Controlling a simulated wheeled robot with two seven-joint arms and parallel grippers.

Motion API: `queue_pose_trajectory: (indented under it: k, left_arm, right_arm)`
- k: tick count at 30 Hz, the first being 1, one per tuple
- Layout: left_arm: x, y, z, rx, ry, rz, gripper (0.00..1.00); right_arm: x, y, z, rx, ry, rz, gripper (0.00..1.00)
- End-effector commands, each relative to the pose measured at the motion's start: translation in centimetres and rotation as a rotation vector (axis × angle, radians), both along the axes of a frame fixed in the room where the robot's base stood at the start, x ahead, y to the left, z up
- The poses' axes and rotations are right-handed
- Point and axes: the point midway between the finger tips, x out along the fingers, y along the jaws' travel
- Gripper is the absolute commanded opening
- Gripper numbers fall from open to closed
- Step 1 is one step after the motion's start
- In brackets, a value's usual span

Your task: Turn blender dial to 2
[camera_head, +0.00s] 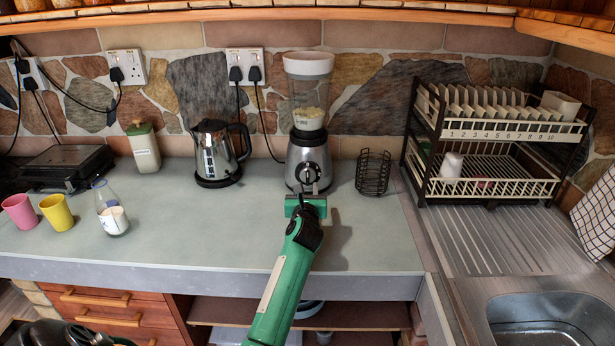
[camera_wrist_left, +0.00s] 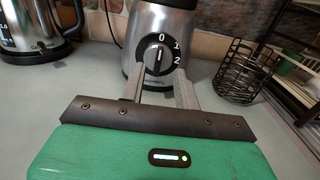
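The blender (camera_head: 308,120) stands upright on the counter against the stone wall, with a metal base and a clear jug. Its black dial (camera_head: 309,172) faces me and also shows in the left wrist view (camera_wrist_left: 157,59), with the marks 0, 1 and 2 around it. The white line on the knob points up, near 0. My left gripper (camera_head: 309,189) is in front of the blender base. In the left wrist view its two fingers (camera_wrist_left: 159,88) are apart, one on each side of the dial's lower part; I cannot tell whether they touch it. My right gripper is not in view.
A kettle (camera_head: 217,152) stands left of the blender and a black wire basket (camera_head: 373,173) stands close on its right. A dish rack (camera_head: 492,187) and sink (camera_head: 545,320) are further right. A glass bottle (camera_head: 110,208) and cups are at left. Counter between is clear.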

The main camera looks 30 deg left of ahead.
Motion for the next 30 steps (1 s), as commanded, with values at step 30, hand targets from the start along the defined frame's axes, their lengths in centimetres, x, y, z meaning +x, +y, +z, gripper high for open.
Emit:
queue_pose_trajectory:
  k: [30]
  left_arm:
    - [5.9,3.6,0.0,0.001,0.000,-0.001,0.02]
  right_arm:
    - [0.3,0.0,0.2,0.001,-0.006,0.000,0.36]
